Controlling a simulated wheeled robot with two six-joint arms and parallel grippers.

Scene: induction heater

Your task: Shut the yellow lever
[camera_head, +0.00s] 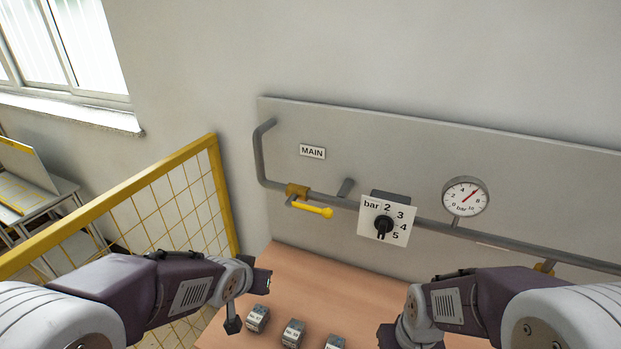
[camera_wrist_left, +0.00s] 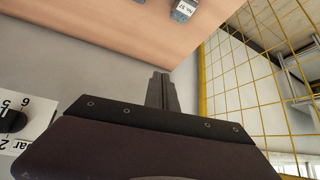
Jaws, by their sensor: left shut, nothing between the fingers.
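The yellow lever (camera_head: 313,209) sits on a brass-yellow valve body (camera_head: 297,191) on the grey pipe below the MAIN sign. The lever is outside the left wrist view. My left gripper (camera_wrist_left: 161,91) has its dark fingers together and empty. In the head view my left arm ends below and left of the lever, clear of it. My right arm's end (camera_head: 388,336) is low, near the bottom edge, and its fingers cannot be made out.
A selector dial (camera_head: 384,225) and a pressure gauge (camera_head: 466,196) are right of the lever. Another yellow fitting (camera_head: 545,266) shows at far right. Several small grey blocks (camera_head: 293,333) sit on the wooden table (camera_head: 318,285). A yellow mesh fence (camera_head: 170,205) stands at left.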

